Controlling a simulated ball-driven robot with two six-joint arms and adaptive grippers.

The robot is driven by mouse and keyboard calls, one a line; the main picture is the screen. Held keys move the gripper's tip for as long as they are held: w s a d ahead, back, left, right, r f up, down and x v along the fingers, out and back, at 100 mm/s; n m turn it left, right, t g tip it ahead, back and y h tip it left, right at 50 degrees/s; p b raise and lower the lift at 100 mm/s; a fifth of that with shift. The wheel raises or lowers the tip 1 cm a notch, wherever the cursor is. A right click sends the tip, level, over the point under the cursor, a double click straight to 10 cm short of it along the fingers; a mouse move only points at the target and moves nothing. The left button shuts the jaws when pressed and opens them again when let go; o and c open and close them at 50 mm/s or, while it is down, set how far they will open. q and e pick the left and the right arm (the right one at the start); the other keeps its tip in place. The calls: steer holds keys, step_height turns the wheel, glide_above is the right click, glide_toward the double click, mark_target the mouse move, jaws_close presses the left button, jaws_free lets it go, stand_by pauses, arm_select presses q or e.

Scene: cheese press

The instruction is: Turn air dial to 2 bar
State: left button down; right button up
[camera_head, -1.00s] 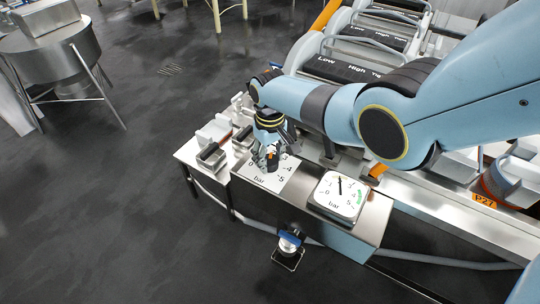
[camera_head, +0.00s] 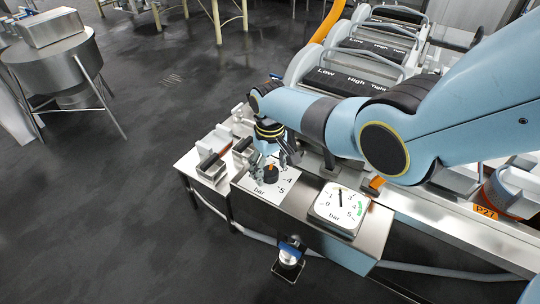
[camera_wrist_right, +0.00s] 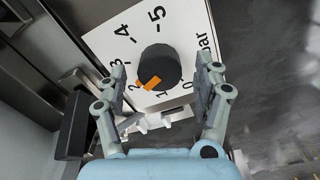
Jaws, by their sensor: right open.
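The air dial is a round black knob (camera_head: 271,174) with an orange pointer, on a white scale plate (camera_head: 258,188) marked in bar. In the right wrist view the knob (camera_wrist_right: 160,65) shows its orange pointer (camera_wrist_right: 148,81) at lower left, close to the 2. My right gripper (camera_head: 273,163) is open above the plate. In the wrist view its fingers (camera_wrist_right: 158,82) stand on either side of the knob, with visible gaps. A square white gauge (camera_head: 339,209) sits right of the plate; its black needle points almost straight up. My left gripper is not in view.
Metal blocks with black handles (camera_head: 211,168) stand left of the dial plate. Press units with black Low-High-Tight bands (camera_head: 355,80) are behind my right arm. A blue and silver fitting (camera_head: 290,252) is below the panel. Open dark floor (camera_head: 120,210) lies left.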

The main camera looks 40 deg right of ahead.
mark_target(270, 170)
step_height(270, 170, up, 12)
steer(key=shift+f, duration=0.2)
stand_by(0.6)
